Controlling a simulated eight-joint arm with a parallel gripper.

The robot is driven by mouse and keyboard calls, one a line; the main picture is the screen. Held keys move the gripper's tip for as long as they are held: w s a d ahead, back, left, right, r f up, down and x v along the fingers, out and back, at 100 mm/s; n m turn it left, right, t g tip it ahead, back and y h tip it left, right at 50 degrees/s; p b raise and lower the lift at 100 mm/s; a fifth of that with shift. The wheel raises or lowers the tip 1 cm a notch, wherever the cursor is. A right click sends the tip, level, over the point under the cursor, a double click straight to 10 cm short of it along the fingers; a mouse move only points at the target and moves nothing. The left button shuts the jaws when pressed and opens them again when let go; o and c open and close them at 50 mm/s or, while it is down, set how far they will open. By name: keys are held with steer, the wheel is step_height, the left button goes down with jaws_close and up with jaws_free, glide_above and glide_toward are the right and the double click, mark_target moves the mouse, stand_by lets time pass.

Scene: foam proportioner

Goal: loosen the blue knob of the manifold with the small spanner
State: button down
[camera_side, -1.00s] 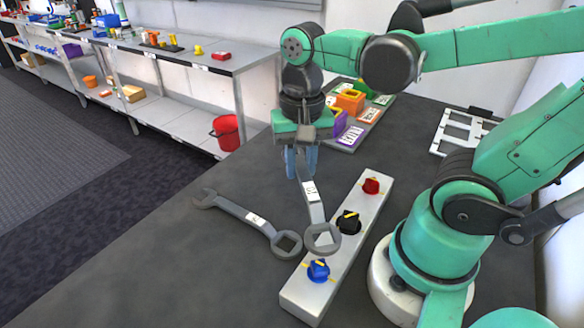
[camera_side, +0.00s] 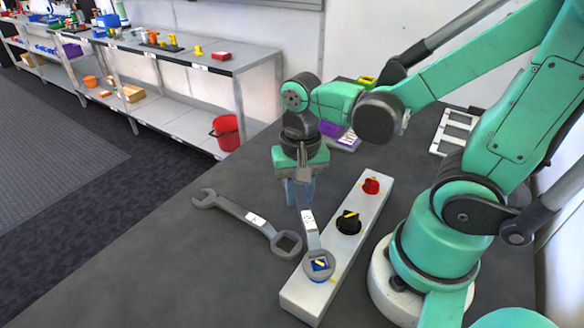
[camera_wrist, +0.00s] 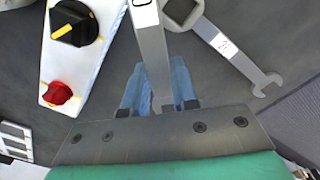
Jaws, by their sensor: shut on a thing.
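My gripper (camera_side: 300,192) is shut on the handle of a grey spanner (camera_side: 308,222) with a white label. In the wrist view this spanner (camera_wrist: 153,50) runs between the blue fingers and out of the top edge. In the side view its ring end is around the blue knob (camera_side: 320,264) of the manifold (camera_side: 305,297), with the knob showing through the opening. I cannot tell how deep the ring is seated. The manifold is a long pale block. A second grey spanner (camera_side: 233,207) lies on the table to the left; it also shows in the wrist view (camera_wrist: 232,53).
The black knob (camera_side: 348,222) and red knob (camera_side: 371,186) stand on the manifold beyond the blue one. A white rack (camera_side: 462,130) lies at the back right. The table's left front (camera_side: 180,270) is clear.

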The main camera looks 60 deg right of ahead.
steer(key=shift+f, duration=0.55)
steer(key=shift+w+a, duration=0.1)
steer(key=shift+a, duration=0.05)
steer(key=shift+w+a+n, duration=0.5)
steer(key=shift+a+n, duration=0.25)
steer(key=shift+n, duration=0.2)
steer(key=shift+w+a+n, duration=0.5)
steer(key=shift+a+n, duration=0.25)
steer(key=shift+n, duration=0.2)
steer(key=shift+w+a+n, duration=0.2)
steer(key=shift+a+n, duration=0.4)
steer(key=shift+n, duration=0.05)
steer(key=shift+w+a+n, duration=0.2)
steer(key=shift+a+n, duration=0.35)
steer(key=shift+n, duration=0.1)
steer(key=shift+w+a+n, duration=0.15)
steer(key=shift+a+n, duration=1.75)
steer(key=shift+a, duration=0.1)
steer(key=shift+s+a+n, duration=0.25)
steer(key=shift+a+n, duration=0.55)
steer(key=shift+n, duration=0.05)
steer(key=shift+s+a+n, duration=0.2)
steer(key=shift+a+n, duration=0.6)
steer(key=shift+n, duration=0.05)
steer(key=shift+w+d+m, duration=0.3)
steer(key=shift+d+m, duration=0.65)
steer(key=shift+m, duration=0.05)
steer(key=shift+a+r, duration=0.1)
steer(key=shift+r, duration=2.85)
